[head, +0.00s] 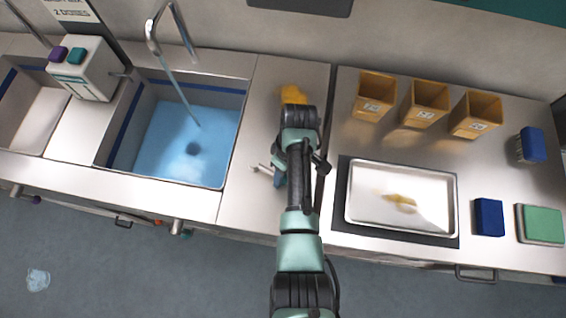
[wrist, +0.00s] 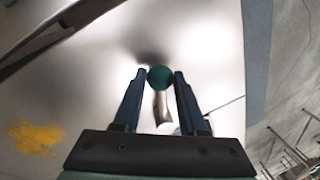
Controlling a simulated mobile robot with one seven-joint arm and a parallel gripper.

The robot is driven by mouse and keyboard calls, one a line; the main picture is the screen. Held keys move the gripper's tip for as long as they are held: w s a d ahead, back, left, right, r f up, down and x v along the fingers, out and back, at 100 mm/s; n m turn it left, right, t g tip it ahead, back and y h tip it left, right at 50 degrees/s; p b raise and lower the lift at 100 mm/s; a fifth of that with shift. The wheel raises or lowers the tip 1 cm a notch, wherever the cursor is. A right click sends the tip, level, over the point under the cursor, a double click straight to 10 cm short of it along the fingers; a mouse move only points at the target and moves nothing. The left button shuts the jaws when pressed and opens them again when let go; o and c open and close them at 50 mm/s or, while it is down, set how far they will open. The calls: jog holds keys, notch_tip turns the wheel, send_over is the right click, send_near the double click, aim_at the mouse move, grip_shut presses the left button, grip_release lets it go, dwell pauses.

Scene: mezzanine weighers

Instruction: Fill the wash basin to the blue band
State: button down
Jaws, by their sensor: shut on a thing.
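The wash basin (head: 232,135) is at left in the head view. Light blue water (head: 165,140) covers its floor. A dark blue band (head: 127,122) runs along the inner walls, above the water surface. A stream (head: 184,98) falls from the bent metal spout (head: 152,30) into the water. My gripper (head: 279,180) is on the steel counter to the right of the basin, mostly hidden by my arm. In the wrist view my gripper (wrist: 160,80) is shut on a teal round knob (wrist: 160,77) with a curved metal stem.
A yellow patch (head: 293,94) lies behind my arm. A two-button dispenser (head: 88,72) stands left of the basin. Orange bins (head: 425,105), a steel tray (head: 445,200) with yellow residue, a blue block (head: 488,217) and a green-topped box (head: 540,223) are to the right.

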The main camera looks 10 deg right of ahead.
jog(key=shift+w, duration=0.15)
jog(key=shift+c, duration=2.3)
grip_release()
notch_tip(320, 180, up, 13)
jog(key=w+d+p, duration=0.1)
jog(key=d, duration=0.1)
jog(key=shift+w, duration=0.2)
jog(key=shift+f, duration=0.15)
